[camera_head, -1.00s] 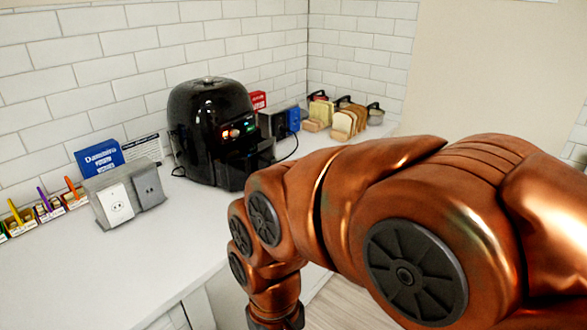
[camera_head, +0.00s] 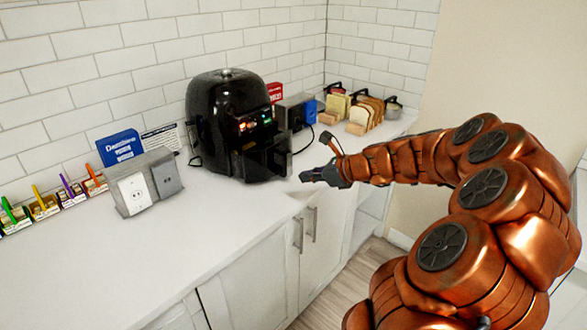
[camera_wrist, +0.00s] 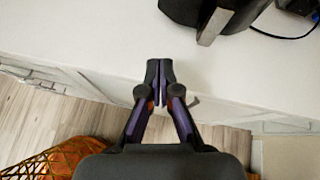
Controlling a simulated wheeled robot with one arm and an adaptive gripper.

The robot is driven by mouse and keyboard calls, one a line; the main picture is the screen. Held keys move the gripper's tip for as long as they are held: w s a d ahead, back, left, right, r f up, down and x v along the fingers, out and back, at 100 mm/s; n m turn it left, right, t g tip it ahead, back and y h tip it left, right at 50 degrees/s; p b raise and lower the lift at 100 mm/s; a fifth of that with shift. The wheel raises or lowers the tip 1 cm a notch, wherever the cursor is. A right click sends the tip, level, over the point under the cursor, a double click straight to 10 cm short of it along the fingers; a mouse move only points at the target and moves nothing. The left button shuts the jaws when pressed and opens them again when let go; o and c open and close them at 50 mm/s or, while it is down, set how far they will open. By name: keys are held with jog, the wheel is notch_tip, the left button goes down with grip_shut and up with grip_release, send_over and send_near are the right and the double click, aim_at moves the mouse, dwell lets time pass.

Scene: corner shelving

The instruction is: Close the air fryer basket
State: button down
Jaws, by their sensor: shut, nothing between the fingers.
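The black air fryer (camera_head: 222,125) stands on the white counter against the tiled wall, its lit panel facing right and toward me. Its basket (camera_head: 268,160) shows at the lower front and sticks out from the body. My gripper (camera_head: 304,176) is shut and empty, just in front of the basket at the counter's front edge, with a small gap between them. In the wrist view my gripper (camera_wrist: 159,66) has its fingertips together over the counter edge. Part of the air fryer (camera_wrist: 203,12) with a metallic strip shows at the top of that view.
A grey outlet box (camera_head: 145,183) and a blue box (camera_head: 120,147) stand left of the air fryer. A toaster-like grey box (camera_head: 294,112) and bread racks (camera_head: 363,115) stand to its right. A black cord lies behind the gripper. The front left counter (camera_head: 110,265) is clear.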

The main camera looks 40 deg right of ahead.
jog(key=d+m+h, duration=0.2)
jog(key=d+m, duration=0.1)
jog(key=d, duration=0.3)
jog(key=p, duration=0.3)
send_near(287, 169)
jog(key=shift+t, duration=0.4)
jog(key=w+f, duration=0.1)
jog(key=f, duration=0.1)
jog(key=w+f, duration=0.2)
jog(key=shift+w+a, duration=0.2)
jog(key=shift+a, duration=0.2)
jog(key=shift+w+a, duration=0.15)
jog(key=shift+w, duration=0.8)
